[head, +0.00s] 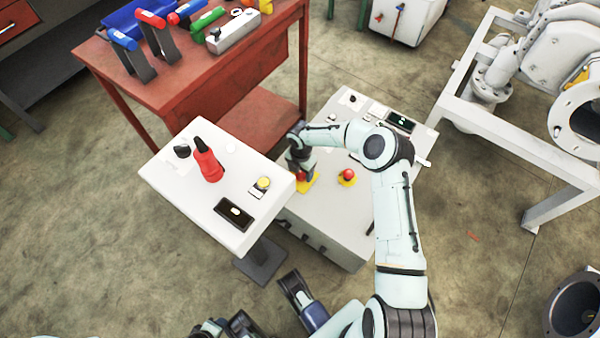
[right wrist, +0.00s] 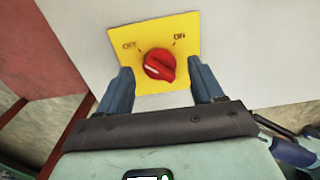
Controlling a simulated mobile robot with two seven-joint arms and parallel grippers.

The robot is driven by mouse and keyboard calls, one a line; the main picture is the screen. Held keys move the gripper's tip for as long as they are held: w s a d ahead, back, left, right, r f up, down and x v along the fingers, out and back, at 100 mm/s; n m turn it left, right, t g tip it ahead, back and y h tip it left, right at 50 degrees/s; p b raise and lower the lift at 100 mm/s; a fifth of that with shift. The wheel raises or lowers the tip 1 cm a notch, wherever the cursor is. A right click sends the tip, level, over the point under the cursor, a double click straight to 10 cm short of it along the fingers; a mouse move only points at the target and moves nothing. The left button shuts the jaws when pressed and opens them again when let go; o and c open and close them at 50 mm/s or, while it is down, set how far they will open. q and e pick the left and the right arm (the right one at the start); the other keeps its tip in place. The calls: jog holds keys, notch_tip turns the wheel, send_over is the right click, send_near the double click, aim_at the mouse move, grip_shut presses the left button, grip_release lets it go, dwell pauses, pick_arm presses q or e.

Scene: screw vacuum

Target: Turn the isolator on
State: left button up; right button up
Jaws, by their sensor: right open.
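The isolator is a red rotary knob on a yellow plate (right wrist: 182,86) marked OFF on the left and ON on the right. In the right wrist view the knob (right wrist: 158,65) has a raised grip running diagonally, with a white mark at its left end. My right gripper (right wrist: 160,88) is open, with one blue finger on each side of the knob and apart from it. In the head view the right gripper (head: 301,163) is over the yellow plate (head: 308,185) and partly hides the knob. Dark blue parts at the bottom edge seem mine; I cannot make out the left gripper's fingers.
A red emergency button (head: 347,175) on yellow sits to the right on the same grey cabinet (head: 330,225). A white panel (head: 180,185) with a red handle (head: 207,162) stands left. A red table (head: 200,75) with tools is behind; a white frame (head: 500,145) stands right.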

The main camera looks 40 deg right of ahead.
jog(key=shift+f, duration=0.5)
jog(key=c, duration=1.1)
